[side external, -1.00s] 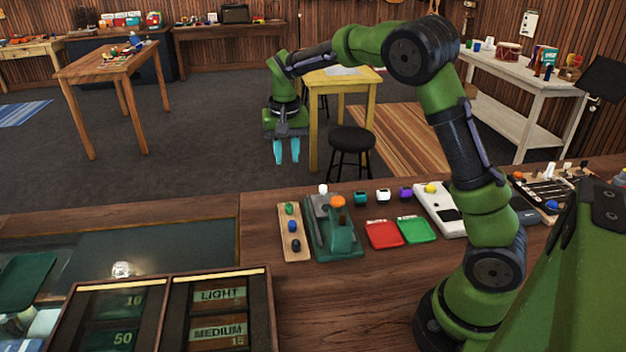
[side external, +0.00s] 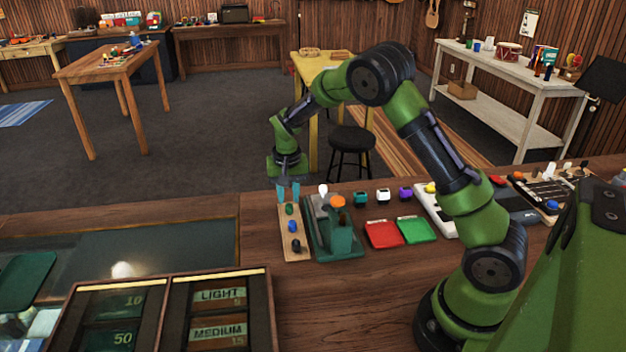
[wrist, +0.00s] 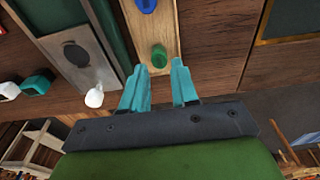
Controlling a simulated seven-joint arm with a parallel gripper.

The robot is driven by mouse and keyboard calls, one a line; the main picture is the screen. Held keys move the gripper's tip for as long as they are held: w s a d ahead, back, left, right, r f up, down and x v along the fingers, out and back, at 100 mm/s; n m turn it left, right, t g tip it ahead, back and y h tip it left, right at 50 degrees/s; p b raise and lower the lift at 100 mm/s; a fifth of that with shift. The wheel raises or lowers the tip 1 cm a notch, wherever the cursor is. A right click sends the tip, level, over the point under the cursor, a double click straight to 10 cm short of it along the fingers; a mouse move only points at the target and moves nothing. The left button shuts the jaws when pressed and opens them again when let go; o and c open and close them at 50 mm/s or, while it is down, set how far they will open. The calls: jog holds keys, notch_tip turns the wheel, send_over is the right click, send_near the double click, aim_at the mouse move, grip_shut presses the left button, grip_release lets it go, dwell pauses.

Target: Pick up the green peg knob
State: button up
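The green peg knob (side external: 289,209) stands at the far end of a narrow light wooden strip (side external: 303,254) on the counter. In the wrist view the green knob (wrist: 159,56) lies just beyond my fingertips, roughly centred between them. My gripper (side external: 288,197) is open, with its teal fingers pointing down over the far end of the strip. In the wrist view my gripper (wrist: 164,68) has a clear gap between its fingers and nothing in it. A blue knob (side external: 292,227) and a black knob (side external: 295,245) stand on the same strip.
A green machine with an orange knob (side external: 338,201) stands close to the right of the strip. A white knob (side external: 323,190) rises near it. Red (side external: 383,234) and green (side external: 416,229) trays lie farther right. Bare counter is left of the strip.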

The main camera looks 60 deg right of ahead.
aim_at(289, 206)
notch_tip(289, 206, down, 3)
jog(key=shift+d+f, duration=0.1)
jog(key=shift+d, duration=0.05)
jog(key=shift+c, duration=0.4)
grip_shut()
jog(key=shift+w, duration=0.1)
